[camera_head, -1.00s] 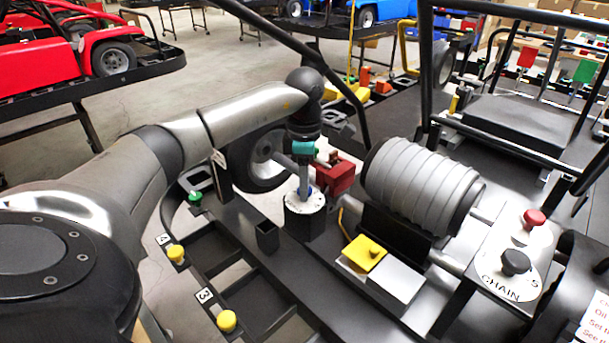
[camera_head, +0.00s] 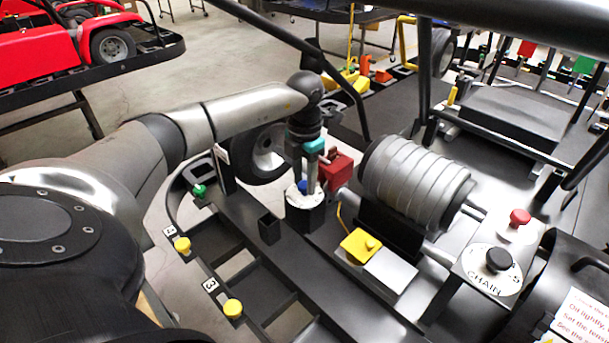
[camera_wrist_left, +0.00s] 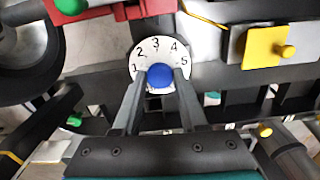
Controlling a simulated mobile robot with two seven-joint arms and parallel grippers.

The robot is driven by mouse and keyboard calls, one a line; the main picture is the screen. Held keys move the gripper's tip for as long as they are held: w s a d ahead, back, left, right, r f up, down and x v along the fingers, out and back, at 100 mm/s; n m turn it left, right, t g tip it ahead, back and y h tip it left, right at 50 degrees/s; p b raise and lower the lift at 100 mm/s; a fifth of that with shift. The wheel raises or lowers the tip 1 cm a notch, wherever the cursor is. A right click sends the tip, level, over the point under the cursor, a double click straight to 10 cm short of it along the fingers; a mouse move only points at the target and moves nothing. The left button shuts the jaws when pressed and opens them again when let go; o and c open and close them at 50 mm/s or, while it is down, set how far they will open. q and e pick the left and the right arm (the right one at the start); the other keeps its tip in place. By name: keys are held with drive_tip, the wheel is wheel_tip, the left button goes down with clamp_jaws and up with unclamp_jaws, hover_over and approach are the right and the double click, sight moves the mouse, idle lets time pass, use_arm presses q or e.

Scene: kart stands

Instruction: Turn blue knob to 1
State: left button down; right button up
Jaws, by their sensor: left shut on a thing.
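The blue knob (camera_head: 303,187) sits at the centre of a white round dial (camera_head: 293,199) on a black post. In the left wrist view the blue knob (camera_wrist_left: 160,76) shows as a round cap, with the dial's numbers 1 to 5 (camera_wrist_left: 155,50) fanned around it, 1 at left and 5 at right. My left gripper (camera_head: 305,184) points down at the dial, with its two fingers on either side of the knob. In the left wrist view the gripper (camera_wrist_left: 161,82) is shut on the knob. No pointer mark on the knob can be made out. My right gripper is not in view.
A red block (camera_head: 336,171) stands close behind the dial. A ribbed grey cylinder (camera_head: 415,185) and a yellow plate with a knob (camera_head: 361,245) are to the right. Yellow buttons (camera_head: 232,308) line the front left frame. Black kart bars cross above.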

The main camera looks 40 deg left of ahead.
sight(305, 184)
use_arm(q)
drive_tip(key=shift+n, duration=0.3)
drive_tip(key=shift+c, duration=2.2)
unclamp_jaws()
wheel_tip(305, 184, up, 15)
drive_tip(key=shift+r+p, duration=0.2)
drive_tip(key=shift+p, duration=0.2)
